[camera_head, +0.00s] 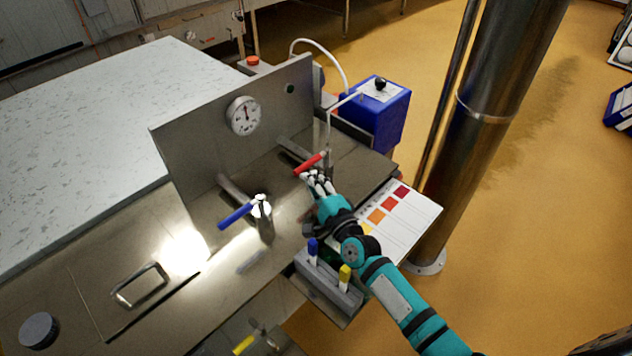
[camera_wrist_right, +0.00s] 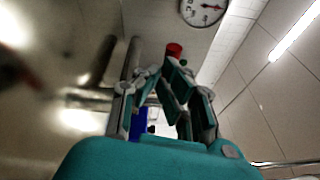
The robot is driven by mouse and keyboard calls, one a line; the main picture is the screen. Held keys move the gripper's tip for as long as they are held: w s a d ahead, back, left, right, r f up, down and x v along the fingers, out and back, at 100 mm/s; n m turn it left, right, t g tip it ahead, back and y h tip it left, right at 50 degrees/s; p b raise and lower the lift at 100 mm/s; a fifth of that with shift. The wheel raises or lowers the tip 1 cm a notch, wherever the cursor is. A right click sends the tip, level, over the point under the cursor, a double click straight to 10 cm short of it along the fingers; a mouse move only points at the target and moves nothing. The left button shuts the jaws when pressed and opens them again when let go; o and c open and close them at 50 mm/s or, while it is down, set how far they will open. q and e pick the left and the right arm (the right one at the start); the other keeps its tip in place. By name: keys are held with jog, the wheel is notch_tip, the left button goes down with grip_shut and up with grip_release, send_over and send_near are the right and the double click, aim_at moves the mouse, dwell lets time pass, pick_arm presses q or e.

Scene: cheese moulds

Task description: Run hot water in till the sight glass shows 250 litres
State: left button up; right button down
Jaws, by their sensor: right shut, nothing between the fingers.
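A red lever handle (camera_head: 310,164) sits on a valve at the end of a pipe from the steel panel (camera_head: 225,150). Its red end (camera_wrist_right: 174,50) shows just beyond the fingers in the wrist view. My right gripper (camera_head: 316,178) is shut and empty, close below the red lever; I cannot tell whether it touches. A blue lever handle (camera_head: 236,216) sits on a second valve (camera_head: 262,218) to the left. A round dial gauge (camera_head: 243,116) is on the panel, partly seen in the wrist view (camera_wrist_right: 203,10). I cannot make out a sight glass. My left gripper is not in view.
A blue box (camera_head: 378,118) with a white hose (camera_head: 325,52) is behind. A steel column (camera_head: 485,130) stands at right.

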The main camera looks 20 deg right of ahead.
jog(key=shift+a+r, duration=0.1)
jog(key=shift+r, duration=0.05)
dwell(0.4)
notch_tip(320, 180, up, 10)
dwell(0.4)
jog(key=shift+f, duration=0.25)
dwell(0.8)
